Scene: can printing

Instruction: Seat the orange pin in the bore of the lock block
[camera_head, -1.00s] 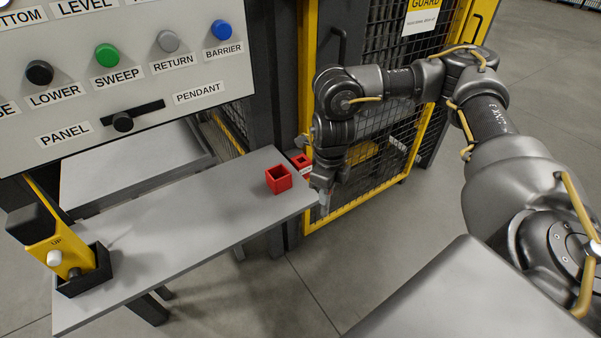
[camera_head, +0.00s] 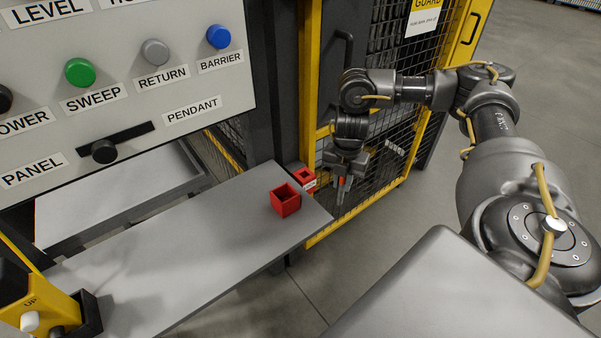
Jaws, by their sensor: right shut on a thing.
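My right gripper (camera_head: 343,190) hangs pointing down beside the table's right end, in front of the mesh guard door. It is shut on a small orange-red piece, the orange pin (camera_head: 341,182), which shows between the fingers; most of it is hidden. A small red block with a dark square opening and a white label, likely the lock block (camera_head: 304,176), sits by the yellow guard post just left of the gripper. The gripper and pin are apart from it in the picture. Its bore cannot be made out clearly. My left gripper is not in view.
An open red box (camera_head: 286,201) stands on the grey table (camera_head: 190,245) near its right end. The button panel (camera_head: 120,95) overhangs the table's back. A yellow pendant (camera_head: 45,311) stands in a black holder at lower left. The table's middle is clear.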

